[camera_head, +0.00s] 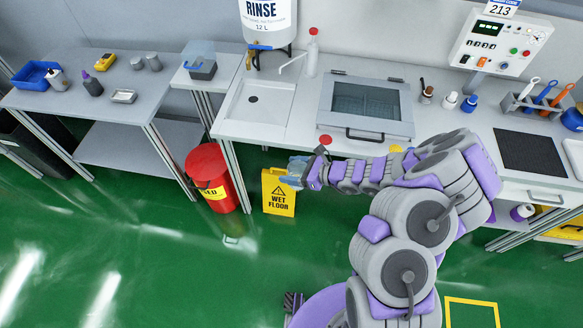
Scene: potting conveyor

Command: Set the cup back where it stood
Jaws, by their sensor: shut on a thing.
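My gripper (295,171) is at the left end of my outstretched arm, in front of the bench edge below the sink, at the top right of the yellow wet-floor sign. It is shut on a small pale-blue and grey thing, which I take to be the cup. The fingers and the thing are too small to tell apart, so its shape and tilt are unclear. Two small grey cup-like containers (145,63) stand side by side at the back of the left table (150,88). Any empty spot where the cup stood cannot be made out.
The bench carries a sink (255,100), a glass-lidded unit (366,102), bottles (449,100) and a tool rack (530,106). The wet-floor sign (279,192) and a red bin (212,178) stand on the floor. A blue tray (36,74) is on the left table.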

